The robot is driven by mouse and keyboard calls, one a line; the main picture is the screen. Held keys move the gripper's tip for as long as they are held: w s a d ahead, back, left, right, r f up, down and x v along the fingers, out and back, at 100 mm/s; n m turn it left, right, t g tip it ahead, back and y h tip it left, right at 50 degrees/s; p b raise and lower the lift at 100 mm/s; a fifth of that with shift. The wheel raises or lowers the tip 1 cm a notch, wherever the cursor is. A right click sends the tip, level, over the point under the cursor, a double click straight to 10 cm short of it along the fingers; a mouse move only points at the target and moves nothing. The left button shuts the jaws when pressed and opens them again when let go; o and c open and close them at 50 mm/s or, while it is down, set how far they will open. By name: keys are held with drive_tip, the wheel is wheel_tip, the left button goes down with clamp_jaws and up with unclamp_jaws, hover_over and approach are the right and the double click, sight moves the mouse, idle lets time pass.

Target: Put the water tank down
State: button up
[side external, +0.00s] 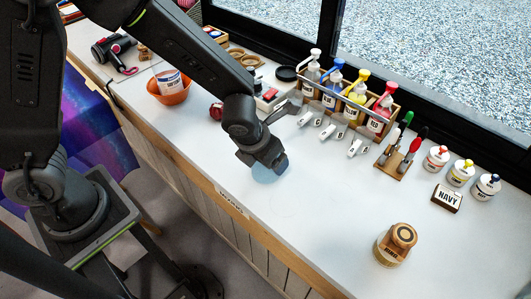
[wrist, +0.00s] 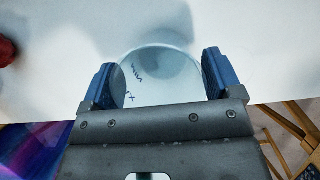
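The water tank (wrist: 160,85) is a clear, round vessel with dark handwriting, seen between my gripper's fingers in the wrist view. In the side external view a pale blue part of the tank (side external: 264,175) shows just below the fingers; the rest is hidden. My gripper (wrist: 161,82) has blue finger pads on both sides of the tank, and they appear to press on its walls. In the side external view my gripper (side external: 277,165) points down over the white worktop (side external: 325,190). I cannot tell whether the tank touches the worktop.
A faint ring (side external: 284,204) marks the clear worktop near the tank. Behind are small white labelled pieces (side external: 328,131) and a wooden rack (side external: 345,112) of colored bottles. An orange bowl (side external: 172,97) is left.

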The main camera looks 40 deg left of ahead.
drive_tip(key=shift+o, duration=1.2)
drive_tip(key=shift+r, duration=0.15)
drive_tip(key=v, duration=1.2)
drive_tip(key=s+a+r+m, duration=0.4)
drive_tip(key=s+a+m, duration=0.2)
drive_tip(key=m, duration=1.2)
drive_tip(key=s+a+r+m+t, duration=0.1)
drive_tip(key=s+a+r+m, duration=0.4)
drive_tip(key=m, duration=1.3)
drive_tip(key=shift+s+a, duration=0.4)
drive_tip(key=shift+a, duration=0.65)
drive_tip(key=shift+r, duration=0.1)
